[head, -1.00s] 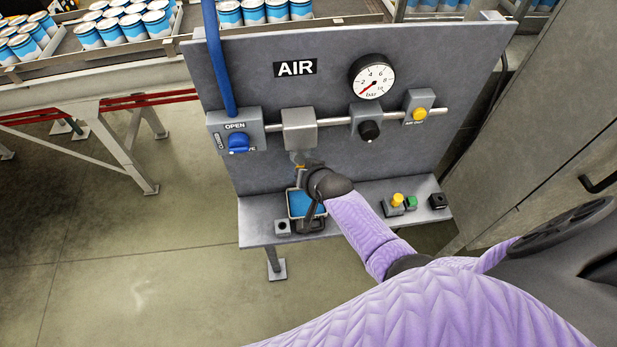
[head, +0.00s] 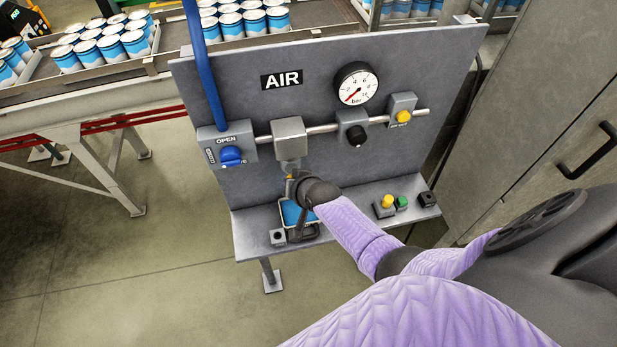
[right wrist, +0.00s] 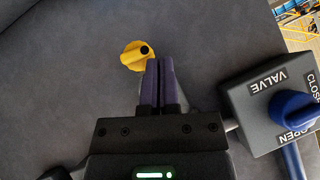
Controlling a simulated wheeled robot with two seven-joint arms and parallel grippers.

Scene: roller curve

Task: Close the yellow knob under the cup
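The yellow knob (right wrist: 131,56) shows in the right wrist view, just left of my fingertips, with a dark round spot on its right end. In the head view only a small bit of yellow (head: 289,177) shows below the grey cup (head: 289,138) on the panel. My right gripper (right wrist: 159,62) has its two purple fingers together with at most a thin gap. The knob is beside the fingers, not between them; I cannot tell whether they touch it. In the head view the right gripper (head: 294,184) is below the cup, partly hidden by my wrist. My left gripper is not in view.
A blue valve knob (head: 231,156) is left of the cup; it also shows in the right wrist view (right wrist: 296,109). A black knob (head: 356,134), a yellow button (head: 403,116) and a gauge (head: 356,85) are to the right.

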